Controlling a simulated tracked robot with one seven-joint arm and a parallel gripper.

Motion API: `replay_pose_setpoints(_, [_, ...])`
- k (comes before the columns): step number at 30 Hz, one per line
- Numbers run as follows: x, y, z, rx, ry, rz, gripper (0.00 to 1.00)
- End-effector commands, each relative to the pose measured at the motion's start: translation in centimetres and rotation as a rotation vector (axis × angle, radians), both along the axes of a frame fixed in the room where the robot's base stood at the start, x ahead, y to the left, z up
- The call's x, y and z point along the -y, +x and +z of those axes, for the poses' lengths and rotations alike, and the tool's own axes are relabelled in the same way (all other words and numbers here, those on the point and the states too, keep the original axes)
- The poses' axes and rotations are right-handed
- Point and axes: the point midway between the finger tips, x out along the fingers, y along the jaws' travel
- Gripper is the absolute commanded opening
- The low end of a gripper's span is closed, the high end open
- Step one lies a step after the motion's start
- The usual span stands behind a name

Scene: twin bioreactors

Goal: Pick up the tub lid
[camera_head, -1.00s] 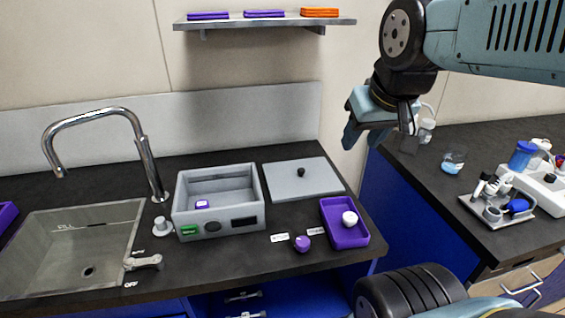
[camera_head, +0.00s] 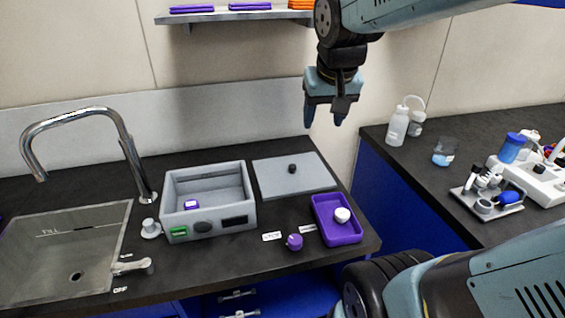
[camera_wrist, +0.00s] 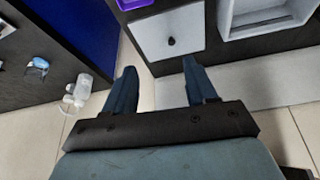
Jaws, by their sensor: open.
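The tub lid (camera_head: 294,180) is a flat grey plate with a small black knob. It lies on the dark counter, just right of the open grey tub (camera_head: 208,203). The lid also shows in the wrist view (camera_wrist: 185,28), near the top middle, with the tub (camera_wrist: 229,32) to its right. My gripper (camera_head: 323,117) hangs above and beyond the lid, to its right in the head view, fingers pointing down. In the wrist view its two fingers (camera_wrist: 159,85) are spread apart with nothing between them. It does not touch the lid.
A purple tray (camera_head: 337,235) with a white round item stands in front of the lid. A purple knob (camera_head: 294,242) is to its left. A sink with a tall faucet (camera_head: 84,115) is at the left. A second counter at the right holds bottles (camera_head: 397,126) and a tool tray.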

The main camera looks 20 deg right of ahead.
Motion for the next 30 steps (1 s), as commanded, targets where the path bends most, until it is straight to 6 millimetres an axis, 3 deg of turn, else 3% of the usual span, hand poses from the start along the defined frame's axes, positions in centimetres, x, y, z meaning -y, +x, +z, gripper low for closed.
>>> replay_pose_setpoints(11, [-0.3,9.5,-4.4,-0.119,0.018,-0.132,0.56])
replay_pose_setpoints(18, [-0.5,14.9,-8.7,-0.187,0.043,-0.210,0.56])
replay_pose_setpoints(24, [-0.6,17.8,-11.5,-0.225,0.062,-0.256,0.56])
replay_pose_setpoints(30, [-0.6,18.8,-13.0,-0.238,0.071,-0.274,0.56])
